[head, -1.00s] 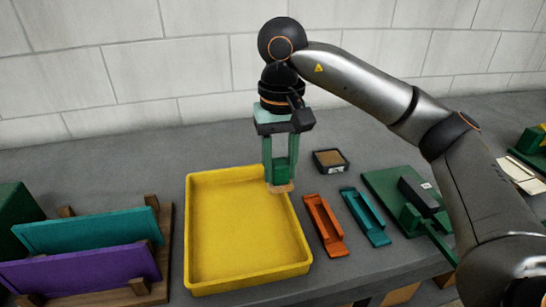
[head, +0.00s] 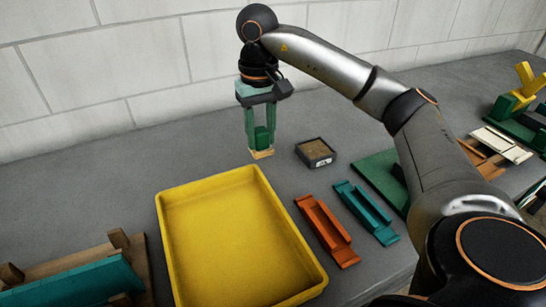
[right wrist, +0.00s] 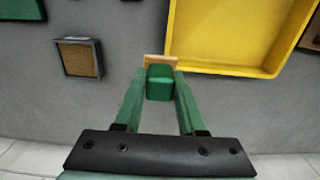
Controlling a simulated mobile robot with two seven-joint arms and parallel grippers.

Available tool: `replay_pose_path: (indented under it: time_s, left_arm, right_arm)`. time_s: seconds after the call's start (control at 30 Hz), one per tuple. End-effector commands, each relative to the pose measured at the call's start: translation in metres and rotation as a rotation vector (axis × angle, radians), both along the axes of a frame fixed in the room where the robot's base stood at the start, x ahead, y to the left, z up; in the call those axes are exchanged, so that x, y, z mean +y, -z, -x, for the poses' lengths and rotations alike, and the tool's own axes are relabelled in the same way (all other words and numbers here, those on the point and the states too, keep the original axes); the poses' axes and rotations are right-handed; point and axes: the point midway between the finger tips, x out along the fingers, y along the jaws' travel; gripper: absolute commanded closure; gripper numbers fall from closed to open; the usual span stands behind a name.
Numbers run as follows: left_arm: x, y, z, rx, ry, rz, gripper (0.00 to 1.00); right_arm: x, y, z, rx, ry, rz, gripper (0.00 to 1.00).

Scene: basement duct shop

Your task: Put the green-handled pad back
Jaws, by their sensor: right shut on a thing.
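My right gripper (head: 260,132) points down, shut on the green handle of the pad (head: 261,154). The pad has a tan underside and hangs just behind the back right corner of the yellow tray (head: 172,240). In the right wrist view the green handle (right wrist: 159,82) sits between the fingers, with a tan edge past it, close to the tray's rim. Its exact height above the bench is hard to tell. A dark square holder (head: 318,159) with a brown inside lies to the pad's right; it also shows in the right wrist view (right wrist: 78,58). My left gripper is not in view.
An orange holder (head: 327,231) and a teal holder (head: 366,212) lie right of the tray. A green base (head: 378,178) is partly behind my arm. A wooden rack with a teal panel (head: 75,288) stands at lower left. Bare bench lies behind the tray.

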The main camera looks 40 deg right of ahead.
Motion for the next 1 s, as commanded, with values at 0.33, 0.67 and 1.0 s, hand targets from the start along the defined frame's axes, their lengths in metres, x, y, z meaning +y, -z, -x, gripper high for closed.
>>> replay_pose_path:
  time_s: [0.33, 0.67, 1.0]
  left_arm:
    - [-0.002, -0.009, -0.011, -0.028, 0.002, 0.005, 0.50]
    - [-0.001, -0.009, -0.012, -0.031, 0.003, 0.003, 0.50]
    - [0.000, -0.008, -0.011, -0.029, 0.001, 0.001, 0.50]
  right_arm:
    - [-0.030, 0.039, -0.006, 0.001, 0.000, -0.001, 1.00]
    - [-0.045, 0.083, -0.008, 0.003, -0.002, 0.000, 1.00]
    - [-0.045, 0.088, -0.009, 0.000, -0.002, -0.001, 1.00]
